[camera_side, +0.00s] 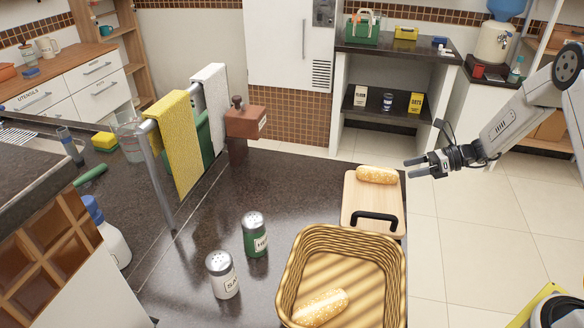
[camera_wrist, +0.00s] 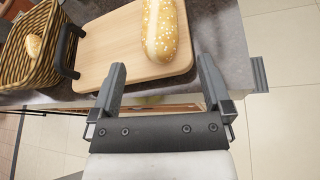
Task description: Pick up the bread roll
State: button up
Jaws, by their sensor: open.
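A seeded bread roll (camera_side: 376,175) lies on the far end of a wooden cutting board (camera_side: 361,209). In the wrist view the roll (camera_wrist: 160,30) lies on the board (camera_wrist: 105,50), just beyond my fingertips. My gripper (camera_side: 414,168) is to the right of the board, past the counter edge, apart from the roll. In the wrist view its two fingers (camera_wrist: 162,72) are spread wide with nothing between them. A second roll (camera_side: 320,306) lies inside a wicker basket (camera_side: 283,272); it shows partly in the wrist view (camera_wrist: 34,46).
A black board handle (camera_side: 376,217) stands up near the basket. A salt shaker (camera_side: 222,275) and a green-labelled shaker (camera_side: 255,235) stand left of the basket. A towel rail with a yellow towel (camera_side: 177,140) is farther left. The counter middle is clear.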

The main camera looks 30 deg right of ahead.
aim_at(388, 170)
jog(key=shift+x, duration=3.55)
jog(key=shift+w+r, duration=0.1)
jog(key=shift+r, duration=0.05)
jog(key=c, duration=1.3)
